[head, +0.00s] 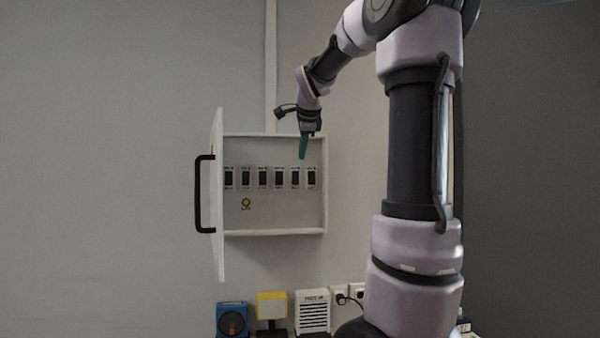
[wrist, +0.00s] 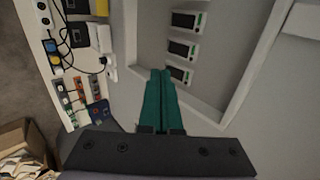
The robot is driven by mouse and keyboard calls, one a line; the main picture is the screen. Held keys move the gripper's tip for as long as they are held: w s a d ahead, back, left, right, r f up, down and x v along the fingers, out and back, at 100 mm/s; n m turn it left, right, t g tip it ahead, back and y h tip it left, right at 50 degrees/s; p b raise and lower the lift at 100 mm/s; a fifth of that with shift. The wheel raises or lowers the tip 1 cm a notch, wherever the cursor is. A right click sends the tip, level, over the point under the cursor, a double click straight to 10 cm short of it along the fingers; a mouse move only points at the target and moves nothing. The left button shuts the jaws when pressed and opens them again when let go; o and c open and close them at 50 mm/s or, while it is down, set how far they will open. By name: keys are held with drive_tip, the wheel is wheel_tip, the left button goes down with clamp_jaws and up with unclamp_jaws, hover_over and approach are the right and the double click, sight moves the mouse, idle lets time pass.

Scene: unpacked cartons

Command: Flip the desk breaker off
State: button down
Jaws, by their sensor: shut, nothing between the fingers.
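A white breaker box (head: 275,218) hangs on the wall with its door (head: 218,200) swung open to the left. Inside is a row of several dark breakers (head: 262,178) with small green marks; their labels are too small to read, so I cannot tell which is the desk one. My gripper (head: 303,155) has green fingers, shut and empty, pointing down in front of the box's upper right part, above the right-hand breakers. In the wrist view the fingers (wrist: 161,75) point toward the breakers (wrist: 182,48) at the box's edge; I see no clear contact.
The door has a black handle (head: 203,194). Under the box stand a blue device (head: 232,318), a yellow lamp (head: 271,306), a white vented unit (head: 312,311) and wall sockets (head: 340,292). An open carton (wrist: 25,145) lies on the floor.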

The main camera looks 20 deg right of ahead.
idle(0.3)
approach(296, 182)
wheel_tip(296, 182, down, 4)
drive_tip(key=w, duration=0.2)
drive_tip(key=w+d, duration=0.1)
drive_tip(key=shift+f, duration=0.25)
drive_tip(key=shift+w, duration=0.45)
drive_tip(key=shift+w+d+f, duration=0.1)
drive_tip(key=shift+w+f, duration=0.05)
